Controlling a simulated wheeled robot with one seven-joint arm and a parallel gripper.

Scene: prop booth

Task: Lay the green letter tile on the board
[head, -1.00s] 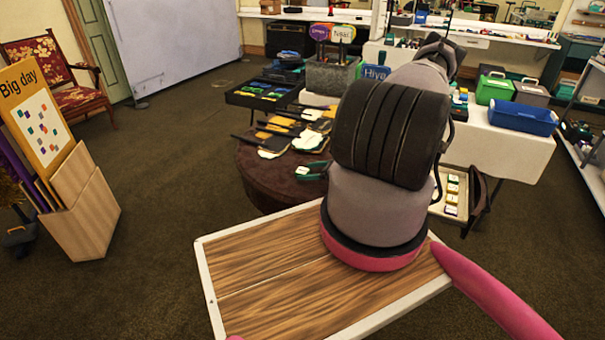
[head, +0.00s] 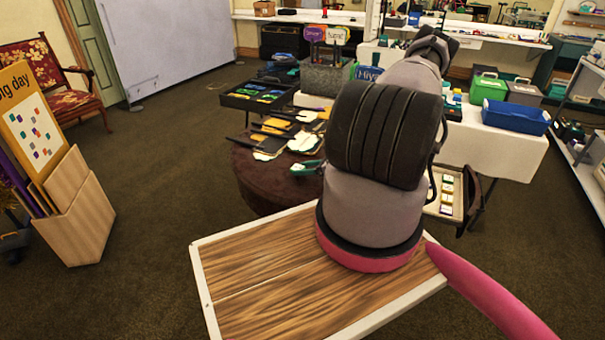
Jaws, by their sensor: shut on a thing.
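My arm rises in the middle of the head view and reaches away toward the back. Its far end, where my gripper is, is hidden behind my own arm links, so neither the jaws nor anything in them shows. A shallow pale tray (head: 459,207) to the right of my arm holds several small tiles (head: 446,188) with pale faces and coloured edges. Their letters are too small to read. I cannot pick out the green letter tile for certain. I cannot tell which thing is the task's board; a yellow-framed panel (head: 33,125) with coloured squares stands at the left.
A round brown ottoman (head: 262,182) ahead carries dark and yellow paddles (head: 268,145) and a green-handled tool (head: 306,168). A white-clothed table (head: 497,150) with a blue bin (head: 515,116) stands right. A wooden holder (head: 78,220) stands left. The carpet (head: 150,180) between is clear.

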